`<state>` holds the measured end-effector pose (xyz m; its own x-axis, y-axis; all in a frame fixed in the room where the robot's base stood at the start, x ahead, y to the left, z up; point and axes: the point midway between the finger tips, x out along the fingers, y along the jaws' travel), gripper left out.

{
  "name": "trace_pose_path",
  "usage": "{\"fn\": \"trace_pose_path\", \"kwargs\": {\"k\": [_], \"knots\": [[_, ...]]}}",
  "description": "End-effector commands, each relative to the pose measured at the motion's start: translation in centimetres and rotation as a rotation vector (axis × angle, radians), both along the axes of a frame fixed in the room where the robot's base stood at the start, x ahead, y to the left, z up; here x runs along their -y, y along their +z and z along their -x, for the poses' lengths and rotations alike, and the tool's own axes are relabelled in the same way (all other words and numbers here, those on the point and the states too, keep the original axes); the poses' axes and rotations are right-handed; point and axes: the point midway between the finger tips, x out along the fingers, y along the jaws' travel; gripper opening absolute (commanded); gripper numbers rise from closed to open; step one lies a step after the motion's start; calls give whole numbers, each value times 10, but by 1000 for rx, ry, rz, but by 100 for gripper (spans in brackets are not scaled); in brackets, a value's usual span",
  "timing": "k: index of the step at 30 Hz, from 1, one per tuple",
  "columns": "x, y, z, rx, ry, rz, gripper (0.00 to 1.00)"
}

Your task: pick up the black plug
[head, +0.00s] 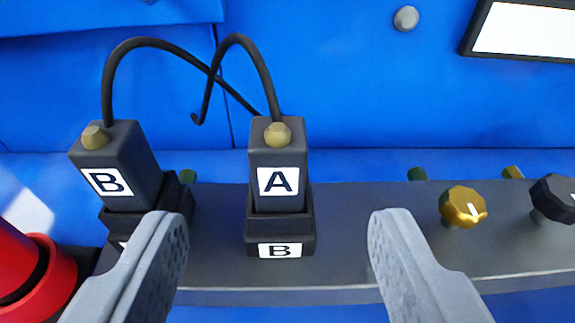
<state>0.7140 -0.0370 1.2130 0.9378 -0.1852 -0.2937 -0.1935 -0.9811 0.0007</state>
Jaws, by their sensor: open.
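Two black plugs with cables show in the head view. One plug (279,165), labelled A, stands upright in a black socket (280,233) labelled B near the middle. The other plug (118,168), labelled B, stands slightly tilted in the picture, in a black socket (178,198) at the left; that socket's label is mostly hidden by my left finger. My gripper (278,243) is open and empty. Its two grey fingers lie to the left and right of the plug labelled A, apart from it.
A dark grey ledge (350,215) carries the sockets. A gold knob (463,206) and a black knob (553,199) stand at the right. A red round part (50,275) is at the lower left. Black cables (150,42) loop above the plugs before a blue panel (330,80).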

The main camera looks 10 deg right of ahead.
Motion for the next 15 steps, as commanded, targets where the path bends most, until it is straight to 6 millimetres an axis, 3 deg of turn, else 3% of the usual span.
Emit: {"fn": "trace_pose_path", "kwargs": {"k": [15], "knots": [[12,-20,-57,-3,-1,-1,55]]}}
